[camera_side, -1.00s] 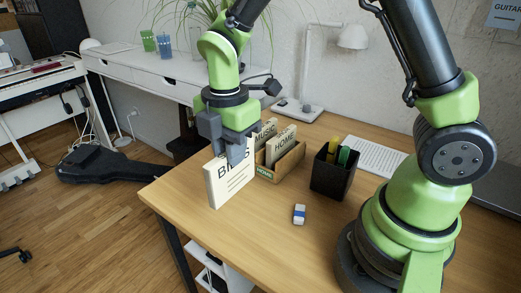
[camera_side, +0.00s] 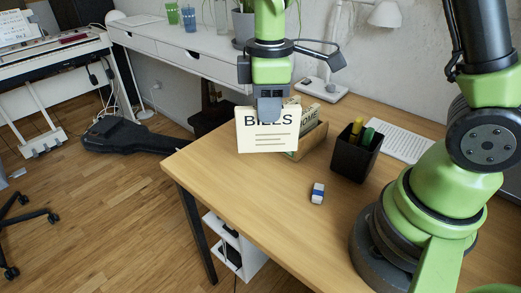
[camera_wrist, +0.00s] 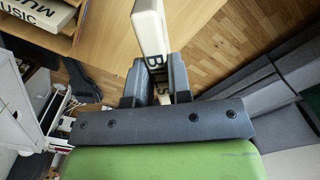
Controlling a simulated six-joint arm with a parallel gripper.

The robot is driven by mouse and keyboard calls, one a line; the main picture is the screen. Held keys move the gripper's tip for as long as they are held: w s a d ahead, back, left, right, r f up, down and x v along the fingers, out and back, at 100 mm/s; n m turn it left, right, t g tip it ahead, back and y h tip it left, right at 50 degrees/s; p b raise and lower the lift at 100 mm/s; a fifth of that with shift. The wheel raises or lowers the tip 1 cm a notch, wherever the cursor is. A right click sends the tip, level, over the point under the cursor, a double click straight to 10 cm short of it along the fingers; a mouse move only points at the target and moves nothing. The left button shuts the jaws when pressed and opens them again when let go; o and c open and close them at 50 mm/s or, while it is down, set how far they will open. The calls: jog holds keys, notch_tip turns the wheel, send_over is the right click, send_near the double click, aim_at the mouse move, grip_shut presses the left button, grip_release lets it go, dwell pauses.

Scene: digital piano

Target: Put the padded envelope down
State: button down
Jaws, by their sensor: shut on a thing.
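A thick cream padded envelope (camera_side: 267,139) marked BILLS hangs upright in my gripper (camera_side: 269,112), its printed face towards the side camera. My gripper is shut on its top edge. In the wrist view, the envelope (camera_wrist: 150,28) shows edge-on between the two fingers of my gripper (camera_wrist: 155,82). It is in front of a wooden box (camera_side: 310,142) and partly hides it. I cannot tell whether its lower edge is clear of the desk (camera_side: 235,190).
The wooden box holds other upright cream items, one marked HOME. A black pen cup (camera_side: 355,158) and a small blue-and-white eraser (camera_side: 317,193) stand to the right. The desk's front left is bare.

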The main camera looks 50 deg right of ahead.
jog(key=m, duration=0.1)
jog(key=d+m, duration=0.1)
jog(key=m, duration=0.2)
jog(key=shift+s+d+m, duration=0.25)
jog(key=shift+d+m, duration=0.1)
jog(key=shift+m, duration=0.05)
jog(key=m, duration=0.2)
jog(key=d+m, duration=0.1)
jog(key=m, duration=0.1)
jog(key=shift+s, duration=0.2)
notch_tip(320, 180, up, 5)
jog(key=s+d, duration=0.6)
jog(key=d, duration=0.6)
jog(key=s+d, duration=0.5)
jog(key=d, duration=0.6)
notch_tip(320, 180, down, 16)
jog(key=shift+s+r, duration=0.15)
jog(key=shift+r, duration=0.05)
